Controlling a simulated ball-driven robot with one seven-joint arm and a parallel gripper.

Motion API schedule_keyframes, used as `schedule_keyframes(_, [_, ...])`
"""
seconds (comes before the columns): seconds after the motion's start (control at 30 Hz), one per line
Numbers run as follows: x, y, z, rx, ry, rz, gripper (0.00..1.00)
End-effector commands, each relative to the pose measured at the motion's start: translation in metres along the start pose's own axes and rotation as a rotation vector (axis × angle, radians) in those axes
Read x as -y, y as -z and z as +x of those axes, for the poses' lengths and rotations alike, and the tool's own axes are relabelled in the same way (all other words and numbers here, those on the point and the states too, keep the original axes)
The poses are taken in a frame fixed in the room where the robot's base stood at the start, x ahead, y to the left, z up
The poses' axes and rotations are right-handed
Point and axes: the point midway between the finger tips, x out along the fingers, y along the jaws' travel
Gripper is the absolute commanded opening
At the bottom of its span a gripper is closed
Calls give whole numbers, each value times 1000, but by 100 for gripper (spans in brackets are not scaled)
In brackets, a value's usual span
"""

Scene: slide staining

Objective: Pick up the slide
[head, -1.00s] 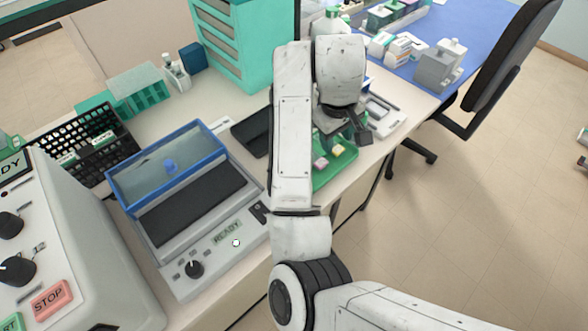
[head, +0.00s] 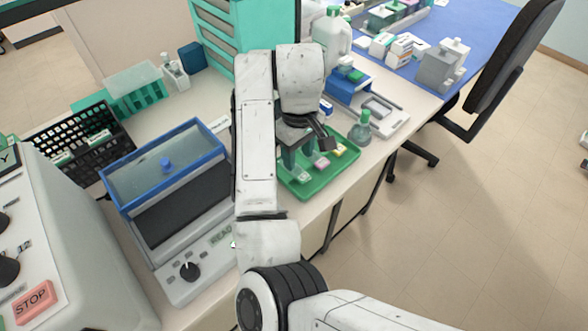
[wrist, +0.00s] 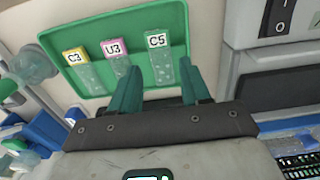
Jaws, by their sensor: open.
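A green tray (head: 325,181) lies on the bench and holds three labelled slides; it also shows in the wrist view (wrist: 100,20). The slides stand out by their labels: yellow C3 (wrist: 78,62), pink U3 (wrist: 117,60) and whitish C5 (wrist: 160,65). My gripper (wrist: 158,68) is open and empty, with green fingers pointing at the tray. In the wrist view C5 appears between the fingertips, and U3 lies just beside the left finger. In the head view my gripper (head: 298,160) is over the tray's left part; its height above the slides is unclear.
A small green-capped bottle (head: 361,130) stands beside the tray at the bench's front edge. A grey machine with a blue-framed lid (head: 165,160) is left of the tray. A white jug (head: 331,40) and a blue box (head: 346,88) stand behind the tray.

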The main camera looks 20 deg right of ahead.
Motion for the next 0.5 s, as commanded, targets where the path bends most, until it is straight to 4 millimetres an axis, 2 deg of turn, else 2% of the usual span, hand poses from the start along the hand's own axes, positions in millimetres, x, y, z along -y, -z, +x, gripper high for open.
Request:
schedule_keyframes(0.17, [0,-5,28,3,-3,0,47])
schedule_keyframes(0.3, [1,-4,42,2,0,-1,47])
schedule_keyframes(0.5, [0,-4,46,0,-1,-1,47])
